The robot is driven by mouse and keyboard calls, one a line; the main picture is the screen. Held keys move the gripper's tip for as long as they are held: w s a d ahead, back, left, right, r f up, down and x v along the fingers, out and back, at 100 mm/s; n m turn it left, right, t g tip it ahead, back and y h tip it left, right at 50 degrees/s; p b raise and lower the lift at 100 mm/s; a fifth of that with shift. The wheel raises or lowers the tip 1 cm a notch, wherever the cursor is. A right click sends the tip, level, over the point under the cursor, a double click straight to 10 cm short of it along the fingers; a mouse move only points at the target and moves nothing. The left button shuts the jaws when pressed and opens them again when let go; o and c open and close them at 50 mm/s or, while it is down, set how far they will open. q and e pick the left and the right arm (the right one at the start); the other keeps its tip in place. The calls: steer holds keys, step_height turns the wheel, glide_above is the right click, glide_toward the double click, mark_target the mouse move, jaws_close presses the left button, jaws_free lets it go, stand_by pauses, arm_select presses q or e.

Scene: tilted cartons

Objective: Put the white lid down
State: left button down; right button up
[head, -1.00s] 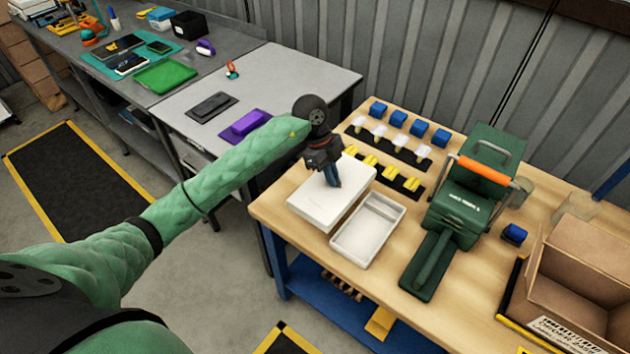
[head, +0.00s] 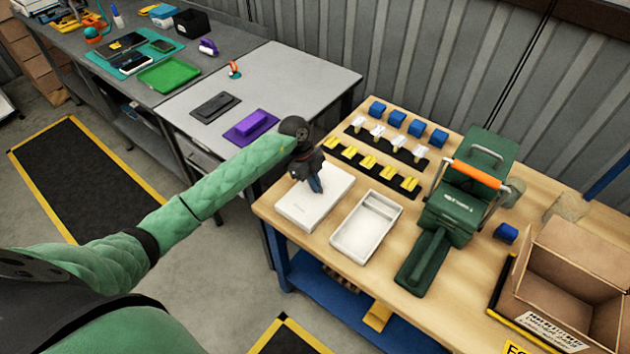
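The white lid (head: 296,207) is a flat, pale slab at the left end of the wooden table. My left gripper (head: 316,187) comes down onto it from above, with its blue-grey fingers close together at the lid's top. The lid has moved together with the gripper, so the fingers appear shut on it. Whether the lid touches the tabletop or hangs just above it is hard to tell. The open white box (head: 362,243), with a small compartment at its far end, stands just right of the lid, with a narrow gap between them. My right gripper is out of view.
A green press (head: 449,209) with an orange handle stands right of the box. Black strips with yellow clips (head: 368,163) and white pieces (head: 375,130), and several blue blocks (head: 398,119), lie behind. A cardboard carton (head: 575,262) is at the right.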

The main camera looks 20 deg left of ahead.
arm_select(q)
steer(key=shift+f, duration=0.2)
steer(key=c, duration=1.6)
jaws_free()
